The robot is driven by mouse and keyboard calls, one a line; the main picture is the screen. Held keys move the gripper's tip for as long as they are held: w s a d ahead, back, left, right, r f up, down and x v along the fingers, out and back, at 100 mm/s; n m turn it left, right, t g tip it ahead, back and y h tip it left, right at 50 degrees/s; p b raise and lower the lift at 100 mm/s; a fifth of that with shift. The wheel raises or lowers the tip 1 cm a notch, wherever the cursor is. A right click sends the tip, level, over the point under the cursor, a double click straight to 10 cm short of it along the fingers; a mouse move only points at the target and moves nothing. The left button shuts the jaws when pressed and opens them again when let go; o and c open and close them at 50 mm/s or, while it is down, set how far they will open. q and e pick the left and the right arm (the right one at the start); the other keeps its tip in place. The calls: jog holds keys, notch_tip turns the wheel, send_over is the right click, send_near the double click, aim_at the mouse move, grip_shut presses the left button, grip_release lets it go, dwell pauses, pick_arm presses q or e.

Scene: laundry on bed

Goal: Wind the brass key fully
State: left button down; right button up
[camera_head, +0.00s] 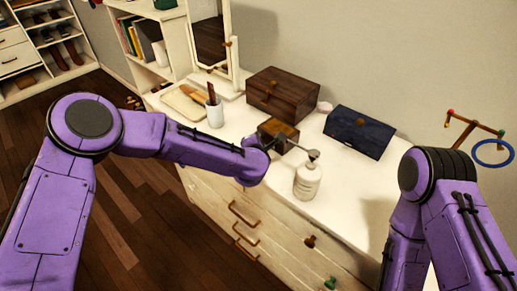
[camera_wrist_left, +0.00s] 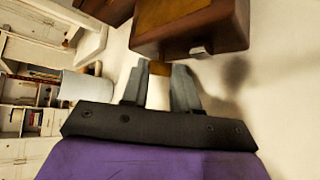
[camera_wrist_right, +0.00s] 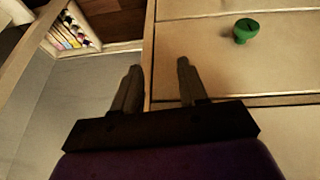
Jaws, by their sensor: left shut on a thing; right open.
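A small wooden box (camera_head: 278,132) stands on the white dresser top, with its brown side large at the top of the left wrist view (camera_wrist_left: 195,38). My left gripper (camera_head: 282,146) is beside the box's near side. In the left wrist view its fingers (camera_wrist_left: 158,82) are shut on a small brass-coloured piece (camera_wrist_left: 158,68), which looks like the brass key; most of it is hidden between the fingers. My right gripper (camera_wrist_right: 157,88) is open and empty in front of the dresser's drawers. It is hidden in the head view.
A white pump bottle (camera_head: 307,182) stands close to the left gripper. A larger brown box (camera_head: 282,92), a dark blue box (camera_head: 358,132), a cup with brushes (camera_head: 215,114) and a mirror (camera_head: 228,45) stand around. A green knob (camera_wrist_right: 245,30) sits on a drawer.

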pick_arm(q)
jog(key=shift+d+f+m+t+y+b, duration=0.2)
jog(key=shift+f+m+t+y+b, duration=0.3)
jog(key=shift+b, duration=0.6)
jog(key=shift+s+r+t, duration=0.1)
jog(key=shift+r+t, duration=0.1)
jog(key=shift+t, duration=0.2)
pick_arm(e)
notch_tip(320, 180, down, 4)
pick_arm(q)
jog(key=c, duration=0.8)
grip_release()
jog(key=shift+c, duration=0.2)
jog(key=shift+s, duration=0.1)
pick_arm(e)
jog(key=shift+r, duration=0.1)
